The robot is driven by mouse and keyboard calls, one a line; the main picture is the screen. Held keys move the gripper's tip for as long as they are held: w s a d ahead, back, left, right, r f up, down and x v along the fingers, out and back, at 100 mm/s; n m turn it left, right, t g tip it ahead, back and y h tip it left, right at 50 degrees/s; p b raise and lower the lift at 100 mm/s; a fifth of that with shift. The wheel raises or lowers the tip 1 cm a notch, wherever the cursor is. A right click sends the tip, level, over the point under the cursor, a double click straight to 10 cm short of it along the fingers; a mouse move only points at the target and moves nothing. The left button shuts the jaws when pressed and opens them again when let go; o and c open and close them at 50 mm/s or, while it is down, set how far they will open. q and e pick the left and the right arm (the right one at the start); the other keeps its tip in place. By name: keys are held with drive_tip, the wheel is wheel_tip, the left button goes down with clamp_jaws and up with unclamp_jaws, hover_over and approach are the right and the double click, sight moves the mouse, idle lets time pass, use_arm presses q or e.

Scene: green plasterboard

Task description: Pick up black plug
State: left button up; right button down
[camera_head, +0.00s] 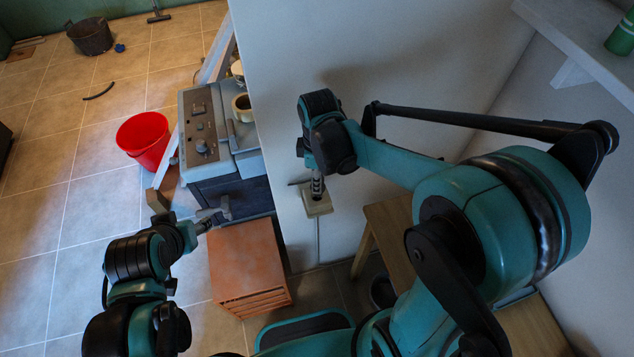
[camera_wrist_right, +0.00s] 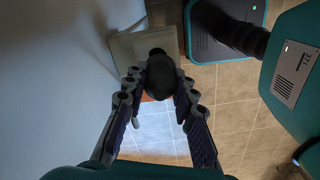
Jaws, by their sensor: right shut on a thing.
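The black plug (camera_wrist_right: 160,76) is between the fingertips of my right gripper (camera_wrist_right: 160,88) in the right wrist view, and the jaws are shut on it. Behind it is a pale wall socket box (camera_wrist_right: 125,46), which also shows in the head view (camera_head: 319,208). In the head view my right gripper (camera_head: 317,184) is at this box, close to the wall; the plug is mostly hidden there by the gripper. I cannot tell whether the plug is still seated in the box. My left gripper (camera_head: 186,208) is empty, with its fingers spread.
An orange crate (camera_head: 245,268) and a grey machine (camera_head: 205,150) stand beside the wall. A red bucket (camera_head: 143,138) is on the tiled floor. A wooden bench (camera_head: 388,235) is right of the socket. A white shelf (camera_head: 580,40) holds a green can (camera_head: 621,38).

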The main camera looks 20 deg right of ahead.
drive_tip(key=s+r+p, duration=0.1)
drive_tip(key=s+r, duration=0.2)
drive_tip(key=s, duration=0.2)
drive_tip(key=s+d+r+p, duration=0.1)
drive_tip(key=s+r, duration=0.2)
drive_tip(key=s, duration=0.3)
drive_tip(key=shift+r, duration=0.25)
drive_tip(key=shift+f, duration=0.1)
